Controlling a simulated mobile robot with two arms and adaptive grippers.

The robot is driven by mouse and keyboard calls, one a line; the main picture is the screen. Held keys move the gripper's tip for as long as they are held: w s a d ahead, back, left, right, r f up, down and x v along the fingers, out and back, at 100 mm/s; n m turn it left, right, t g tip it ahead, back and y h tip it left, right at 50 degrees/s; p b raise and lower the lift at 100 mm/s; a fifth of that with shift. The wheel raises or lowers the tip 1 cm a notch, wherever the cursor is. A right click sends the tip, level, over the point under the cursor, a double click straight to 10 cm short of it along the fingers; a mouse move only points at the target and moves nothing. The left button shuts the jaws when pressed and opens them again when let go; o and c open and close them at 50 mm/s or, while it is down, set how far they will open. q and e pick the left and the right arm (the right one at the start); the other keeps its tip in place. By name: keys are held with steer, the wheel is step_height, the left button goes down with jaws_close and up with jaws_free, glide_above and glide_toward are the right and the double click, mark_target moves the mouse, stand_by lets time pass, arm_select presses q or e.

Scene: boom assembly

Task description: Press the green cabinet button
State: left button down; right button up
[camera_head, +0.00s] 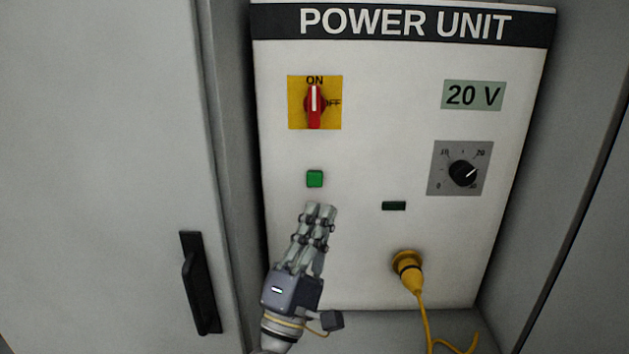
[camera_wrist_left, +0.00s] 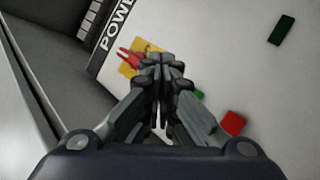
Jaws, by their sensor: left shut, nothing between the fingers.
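The green button (camera_head: 315,178) is a small square on the white power unit panel (camera_head: 365,120), below the red switch. My left gripper (camera_head: 320,210) is shut and empty, with its fingertips just below the button in the head view. A gap shows between fingertips and button there; their distance from the panel is hard to tell. In the left wrist view, the shut fingers (camera_wrist_left: 161,62) point at the panel, and a green patch (camera_wrist_left: 199,94), likely the button, shows partly behind them. My right gripper is not in view.
The red switch (camera_head: 314,105) points to ON on a yellow plate. A black dial (camera_head: 463,173), a 20 V display (camera_head: 474,95), a dark green rectangle (camera_head: 394,206) and a yellow plug (camera_head: 408,268) with cable are to the right. A door with black handle (camera_head: 199,283) stands left.

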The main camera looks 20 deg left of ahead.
mark_target(315, 179)
arm_select(q)
steer(key=shift+w, duration=0.1)
steer(key=w+a+b, duration=0.2)
steer(key=w+b, duration=0.1)
steer(key=w, duration=0.5)
steer(key=shift+w+a, duration=0.15)
steer(key=shift+a, duration=0.05)
steer(key=shift+w, duration=0.1)
stand_by(1.3)
steer(key=shift+w+a, duration=0.1)
steer(key=shift+w, duration=0.2)
